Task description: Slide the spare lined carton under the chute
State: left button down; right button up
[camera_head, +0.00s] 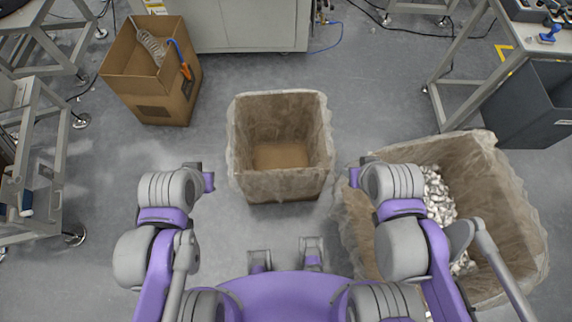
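An empty carton lined with a translucent bag (279,187) stands on the floor in the middle, just ahead of my base. A larger lined carton (515,215) at the right holds many small white pieces. My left gripper (208,182) is left of the empty carton, apart from it. My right gripper (354,177) is right of the empty carton, near the larger carton's left edge. Both grippers are small in view, and their finger openings cannot be made out. I cannot make out a chute.
A brown carton (150,85) with a coiled hose and an orange-and-blue tool stands at the back left. A grey machine cabinet (250,25) is at the back. A dark bin (530,105) sits under the right bench. Metal frames line the left. Floor beyond the empty carton is clear.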

aim_at(280, 149)
jog(key=j+z, duration=0.1)
jog(key=z, duration=0.35)
jog(key=j+z, duration=0.1)
jog(key=z, duration=0.4)
jog(key=j+z, duration=0.1)
jog(key=z, duration=0.35)
jog(key=k+j+z, duration=0.25)
jog(key=j+z, duration=0.2)
jog(key=k+j+z, duration=0.55)
jog(key=k+j, duration=0.45)
jog(key=j, duration=0.1)
